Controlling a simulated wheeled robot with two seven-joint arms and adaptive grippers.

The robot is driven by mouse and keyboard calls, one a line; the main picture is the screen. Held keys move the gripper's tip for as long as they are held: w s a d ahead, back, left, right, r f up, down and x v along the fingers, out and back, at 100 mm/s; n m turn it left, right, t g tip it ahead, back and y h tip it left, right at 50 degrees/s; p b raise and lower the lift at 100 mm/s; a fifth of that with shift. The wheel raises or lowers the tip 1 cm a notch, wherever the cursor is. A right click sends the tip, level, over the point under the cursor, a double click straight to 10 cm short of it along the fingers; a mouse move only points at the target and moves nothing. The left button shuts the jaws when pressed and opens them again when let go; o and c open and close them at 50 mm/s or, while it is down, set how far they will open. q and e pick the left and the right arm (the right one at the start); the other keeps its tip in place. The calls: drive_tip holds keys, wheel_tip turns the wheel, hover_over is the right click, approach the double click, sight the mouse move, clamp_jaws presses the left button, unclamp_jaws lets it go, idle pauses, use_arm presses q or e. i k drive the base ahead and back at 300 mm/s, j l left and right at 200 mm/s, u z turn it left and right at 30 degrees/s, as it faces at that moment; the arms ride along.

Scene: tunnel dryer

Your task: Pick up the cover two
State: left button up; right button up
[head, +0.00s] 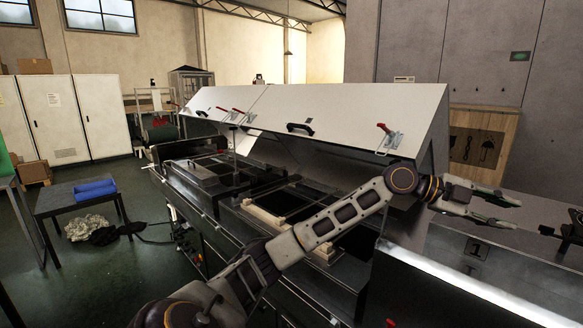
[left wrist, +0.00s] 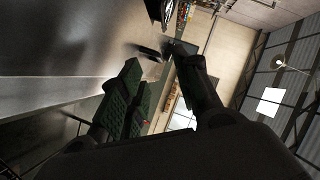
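My left gripper (head: 497,209) reaches across to the right over the grey metal top of the machine. Its two fingers are spread, with nothing seen between them. In the left wrist view its fingers (left wrist: 163,82) are also apart, one showing a green pad. Below the gripper a dark plate (head: 476,247) with a marking lies on the metal surface. I cannot tell which part is cover two. Two large white lids (head: 340,115) (head: 222,101) with black handles and red latches stand raised over the dryer. A dark piece (head: 572,229) at the right edge may be my right gripper; its fingers are unclear.
The open dryer bed (head: 262,216) lies under my left arm. A small dark table (head: 75,198) with a blue roll (head: 95,189) stands at left. White cabinets (head: 70,118) are behind it.

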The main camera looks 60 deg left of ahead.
sight(202, 176)
drive_tip(key=u, duration=2.65)
